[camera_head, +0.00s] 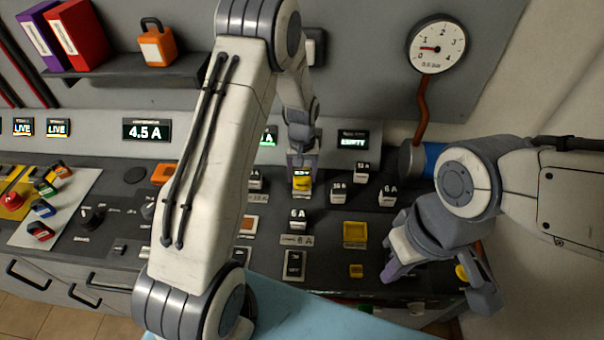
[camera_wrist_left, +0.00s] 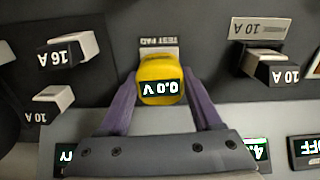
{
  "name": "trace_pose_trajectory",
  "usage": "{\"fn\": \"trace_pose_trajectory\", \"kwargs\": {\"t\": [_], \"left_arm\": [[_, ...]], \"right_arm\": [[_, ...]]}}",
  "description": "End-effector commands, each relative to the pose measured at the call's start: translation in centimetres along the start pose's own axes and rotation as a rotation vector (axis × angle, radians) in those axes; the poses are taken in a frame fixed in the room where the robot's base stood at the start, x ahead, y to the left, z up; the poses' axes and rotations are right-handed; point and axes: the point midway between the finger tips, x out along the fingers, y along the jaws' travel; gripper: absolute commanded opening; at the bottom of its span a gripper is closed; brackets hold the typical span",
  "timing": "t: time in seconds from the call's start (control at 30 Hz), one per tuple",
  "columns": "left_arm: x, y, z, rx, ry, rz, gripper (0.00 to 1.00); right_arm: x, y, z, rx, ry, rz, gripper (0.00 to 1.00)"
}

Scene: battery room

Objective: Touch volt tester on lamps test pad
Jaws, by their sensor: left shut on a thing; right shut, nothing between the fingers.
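My left gripper (camera_head: 301,168) is shut on the volt tester (camera_head: 302,182), a small yellow block, above the middle of the panel. In the left wrist view the tester (camera_wrist_left: 161,80) sits between the purple fingers, and its display reads 0.0 V. A small plate labelled TEST PAD (camera_wrist_left: 158,43) lies just past the tester's far end. The tester partly covers that area, so I cannot tell whether it touches the pad. Which circuit this pad belongs to is not legible. My right gripper (camera_head: 390,271) is shut and empty, at the right of the panel.
Fuse blocks marked 16 A (camera_wrist_left: 68,50) and 10 A (camera_wrist_left: 270,70) stand either side of the tester. Another 10 A block (camera_wrist_left: 50,103) is nearby. In the head view, a 6 A block (camera_head: 298,218) and a yellow square (camera_head: 355,235) lie nearer. A dial gauge (camera_head: 437,44) hangs behind.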

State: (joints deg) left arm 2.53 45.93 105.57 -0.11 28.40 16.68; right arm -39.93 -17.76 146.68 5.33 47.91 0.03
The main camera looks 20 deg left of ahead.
Motion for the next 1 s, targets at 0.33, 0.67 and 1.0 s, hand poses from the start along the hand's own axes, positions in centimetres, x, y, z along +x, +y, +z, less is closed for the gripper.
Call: {"fn": "trace_pose_trajectory", "kwargs": {"t": [0.33, 0.67, 1.0], "left_arm": [[0.2, 0.0, 0.1, 0.000, -0.002, -0.001, 0.21], [-1.4, 0.0, 0.1, 0.000, -0.001, 0.000, 0.21], [-4.2, 0.0, 0.0, 0.000, -0.001, 0.000, 0.21]], "right_arm": [[0.0, 0.0, 0.0, 0.000, 0.000, 0.000, 0.00], [-1.2, -0.1, -0.1, 0.000, 0.000, 0.000, 0.00], [-3.4, -0.2, -0.2, 0.000, 0.000, 0.000, 0.00]]}}
